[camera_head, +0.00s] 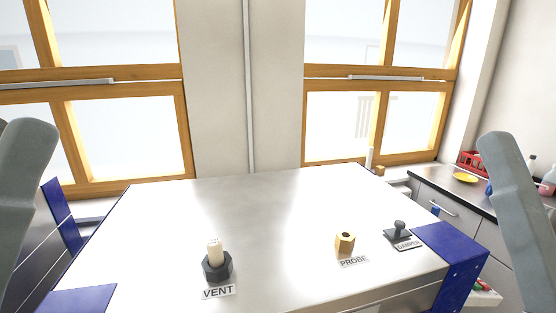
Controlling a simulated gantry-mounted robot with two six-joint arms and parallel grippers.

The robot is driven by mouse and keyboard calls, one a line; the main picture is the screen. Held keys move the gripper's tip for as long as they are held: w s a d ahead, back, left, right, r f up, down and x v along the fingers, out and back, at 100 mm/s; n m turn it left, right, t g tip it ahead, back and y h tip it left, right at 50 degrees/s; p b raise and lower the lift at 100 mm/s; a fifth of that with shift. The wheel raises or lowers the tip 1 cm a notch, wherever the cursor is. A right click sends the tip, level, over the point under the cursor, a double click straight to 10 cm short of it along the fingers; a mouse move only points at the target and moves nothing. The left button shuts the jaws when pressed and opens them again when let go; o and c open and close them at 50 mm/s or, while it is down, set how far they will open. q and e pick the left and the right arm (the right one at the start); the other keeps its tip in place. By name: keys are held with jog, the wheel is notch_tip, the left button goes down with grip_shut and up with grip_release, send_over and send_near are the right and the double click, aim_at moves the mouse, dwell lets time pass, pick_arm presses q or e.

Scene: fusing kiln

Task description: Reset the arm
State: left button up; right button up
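My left arm shows as a grey link at the left edge of the head view, and my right arm as a grey link at the right edge. Neither gripper is in the picture. Both visible links are raised, clear of the metal kiln top (240,215). On the top stand a black fitting with a pale plug (216,262) behind a VENT label (218,292), a brass hex fitting (345,243) behind a PROBE label (353,262), and a small black knob piece (398,231) by a DAMPER label (408,245).
The kiln top has blue corners (452,245) and is bare at its middle and back. A counter at the right (455,192) carries a yellow dish (465,177), a red basket (470,162) and bottles (547,180). Wood-framed windows (375,120) stand behind.

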pick_arm(q)
jog(key=w+a+r+n+y+p, duration=0.1)
jog(key=r+y+p, duration=0.2)
jog(key=r+p, duration=1.5)
jog(key=w+a+r+n+y+p, duration=0.1)
jog(key=r+y+p, duration=0.3)
jog(key=r+p, duration=1.4)
jog(key=shift+w+a+r+p, duration=0.15)
jog(key=shift+a+p, duration=0.6)
jog(key=shift+p, duration=0.15)
pick_arm(e)
notch_tip(320, 180, up, 38)
jog(key=shift+f, duration=0.25)
